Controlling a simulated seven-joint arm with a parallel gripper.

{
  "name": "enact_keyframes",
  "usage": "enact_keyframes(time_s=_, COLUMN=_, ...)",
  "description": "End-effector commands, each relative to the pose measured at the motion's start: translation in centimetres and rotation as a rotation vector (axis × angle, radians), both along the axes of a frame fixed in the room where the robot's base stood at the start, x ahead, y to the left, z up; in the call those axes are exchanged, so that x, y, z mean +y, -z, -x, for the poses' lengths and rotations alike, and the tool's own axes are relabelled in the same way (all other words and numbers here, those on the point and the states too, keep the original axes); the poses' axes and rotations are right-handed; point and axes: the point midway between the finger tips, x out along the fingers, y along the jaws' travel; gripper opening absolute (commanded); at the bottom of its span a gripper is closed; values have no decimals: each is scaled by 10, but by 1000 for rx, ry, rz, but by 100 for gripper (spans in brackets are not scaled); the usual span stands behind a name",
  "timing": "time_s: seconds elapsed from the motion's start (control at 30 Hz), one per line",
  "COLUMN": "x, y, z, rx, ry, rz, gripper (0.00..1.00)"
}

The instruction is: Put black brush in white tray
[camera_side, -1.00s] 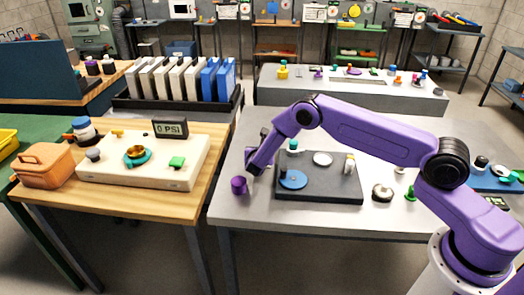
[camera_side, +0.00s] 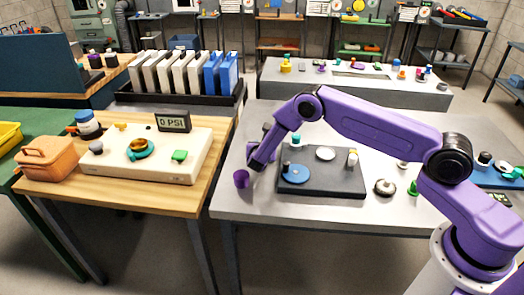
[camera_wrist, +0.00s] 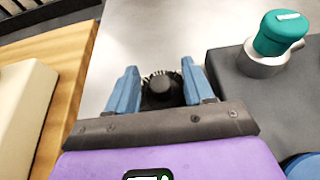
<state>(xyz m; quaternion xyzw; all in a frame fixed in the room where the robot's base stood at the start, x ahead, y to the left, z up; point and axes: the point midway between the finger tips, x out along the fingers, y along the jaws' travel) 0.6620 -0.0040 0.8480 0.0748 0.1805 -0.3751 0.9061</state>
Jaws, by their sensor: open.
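The black brush (camera_wrist: 158,92), a round dark head with a fringe of bristles, sits between my fingers in the wrist view; its lower part is hidden by my gripper body. My gripper (camera_wrist: 158,88) is open, with one blue finger on each side of the brush and small gaps between. In the side view my gripper (camera_side: 252,164) is low over the left part of the grey table, and I cannot make out the brush there. I cannot identify a white tray for certain in either view.
A dark board (camera_side: 322,185) with a blue disc and a teal-capped knob (camera_wrist: 279,32) lies to the right.

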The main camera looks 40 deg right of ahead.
Motion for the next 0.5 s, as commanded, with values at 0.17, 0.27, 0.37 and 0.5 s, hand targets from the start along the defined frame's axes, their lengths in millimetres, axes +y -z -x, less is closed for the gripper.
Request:
enact_keyframes(time_s=0.17, x=26, y=-15, z=23, rx=0, ry=-6, rz=1, gripper=52)
enact_keyframes(time_s=0.27, x=38, y=-22, z=36, rx=0, ry=-4, rz=1, gripper=52)
enact_keyframes(time_s=0.37, x=49, y=-29, z=48, rx=0, ry=-4, rz=1, gripper=52)
enact_keyframes(time_s=0.5, x=61, y=-36, z=60, rx=-1, ry=-2, rz=-1, gripper=52)
